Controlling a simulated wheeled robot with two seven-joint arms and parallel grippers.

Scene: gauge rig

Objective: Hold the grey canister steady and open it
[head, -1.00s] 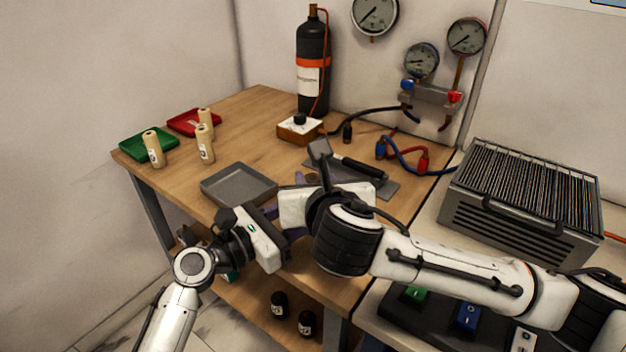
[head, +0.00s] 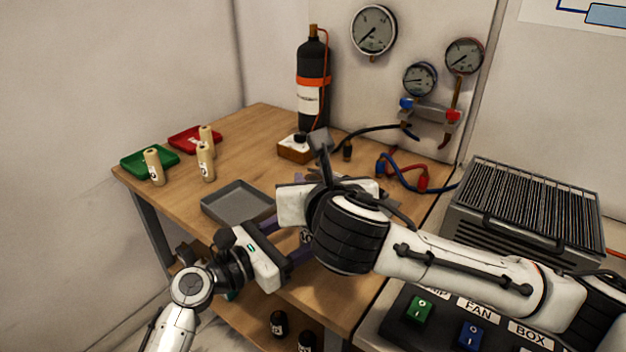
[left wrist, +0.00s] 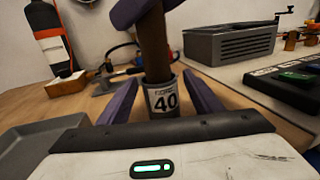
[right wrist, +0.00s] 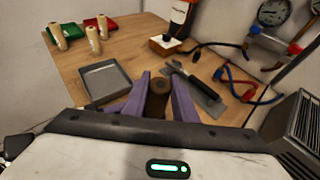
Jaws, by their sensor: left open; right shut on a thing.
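The grey canister (left wrist: 162,103), labelled 40, shows in the left wrist view with a brown cylindrical part (left wrist: 154,50) rising from its top. In the head view only a bit of its label (head: 305,236) shows; my right arm hides the rest. My right gripper (right wrist: 158,88) is shut on the brown part, from above in the left wrist view (left wrist: 148,12). My left gripper (left wrist: 161,95) is open, its purple fingers either side of the grey body with gaps showing. In the head view the left gripper (head: 302,248) is lower than the right one.
A grey tray (head: 212,203) lies left of the grippers on the wooden bench (head: 262,140). A brown-based box (head: 294,149) and a black gas cylinder (head: 313,80) stand behind. A dark slab with a black-handled tool (right wrist: 193,82) lies to the right.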

